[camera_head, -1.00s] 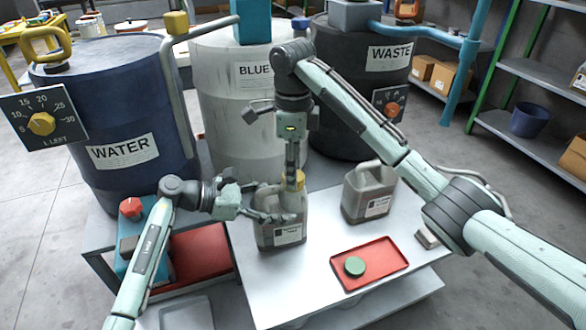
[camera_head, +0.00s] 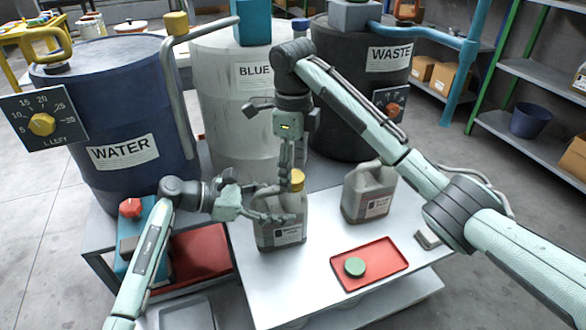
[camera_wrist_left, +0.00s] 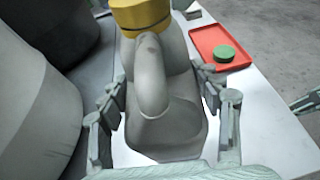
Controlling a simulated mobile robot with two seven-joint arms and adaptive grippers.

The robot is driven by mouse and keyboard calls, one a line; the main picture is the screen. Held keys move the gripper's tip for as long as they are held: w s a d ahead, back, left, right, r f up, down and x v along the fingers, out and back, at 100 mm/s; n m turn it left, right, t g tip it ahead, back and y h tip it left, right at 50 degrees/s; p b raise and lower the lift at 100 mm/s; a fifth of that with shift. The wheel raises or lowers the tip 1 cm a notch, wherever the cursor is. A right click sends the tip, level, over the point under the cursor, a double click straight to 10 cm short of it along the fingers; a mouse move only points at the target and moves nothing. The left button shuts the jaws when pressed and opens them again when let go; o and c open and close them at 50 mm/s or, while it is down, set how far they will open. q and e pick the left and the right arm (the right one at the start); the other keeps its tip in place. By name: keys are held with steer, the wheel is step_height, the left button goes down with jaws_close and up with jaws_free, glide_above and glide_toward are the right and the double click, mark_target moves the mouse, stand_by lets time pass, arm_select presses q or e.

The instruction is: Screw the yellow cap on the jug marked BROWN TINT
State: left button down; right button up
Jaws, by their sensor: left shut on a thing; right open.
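A grey jug (camera_head: 282,233) with a white label stands upright on the white table; the label's words are too small to read. The yellow cap (camera_head: 297,181) sits on the jug's mouth, and it also shows in the left wrist view (camera_wrist_left: 141,16). My left gripper (camera_head: 268,203) is shut on the jug, with its fingers on both sides of the body in the left wrist view (camera_wrist_left: 163,100). My right gripper (camera_head: 287,168) points down, open, just above the cap. I cannot tell whether its fingertips still touch the cap or how tight the cap is.
A second grey jug (camera_head: 360,200) stands to the right. A red tray (camera_head: 385,257) with a green cap (camera_head: 355,267) on it lies at the table's front right. Large drums marked WATER (camera_head: 125,175), BLUE (camera_head: 225,110) and WASTE (camera_head: 350,85) stand behind.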

step_height(320, 180, up, 4)
steer(key=shift+r, duration=0.15)
steer(key=shift+c, duration=0.5)
